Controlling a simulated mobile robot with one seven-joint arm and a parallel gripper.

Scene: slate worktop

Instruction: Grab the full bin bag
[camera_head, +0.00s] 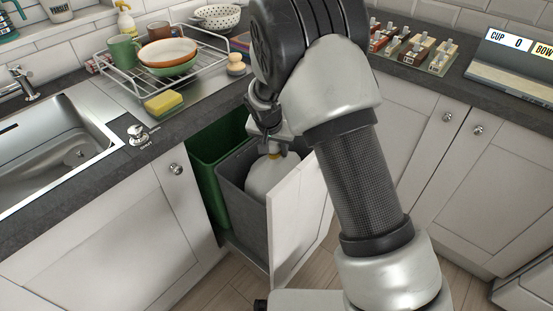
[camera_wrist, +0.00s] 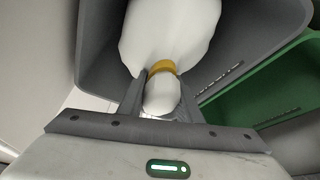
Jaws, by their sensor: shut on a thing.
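The full bin bag (camera_head: 270,177) is white with a yellow-orange tie at its neck and sits inside the grey bin (camera_head: 232,183) of the pulled-out cabinet drawer. In the wrist view the bag (camera_wrist: 170,32) bulges beyond the tie, and its gathered top lies between my fingers. My gripper (camera_head: 272,150) points down into the grey bin and is shut on the bag's neck; it also shows in the wrist view (camera_wrist: 158,95). The lower part of the bag is hidden by the bin wall and the drawer front.
A green bin (camera_head: 205,165) stands beside the grey one. The white drawer front (camera_head: 297,225) stands out from the cabinets. Above are the slate worktop (camera_head: 190,122), sink (camera_head: 50,140), a dish rack (camera_head: 165,75) and a yellow sponge (camera_head: 163,102). Wooden floor lies below.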

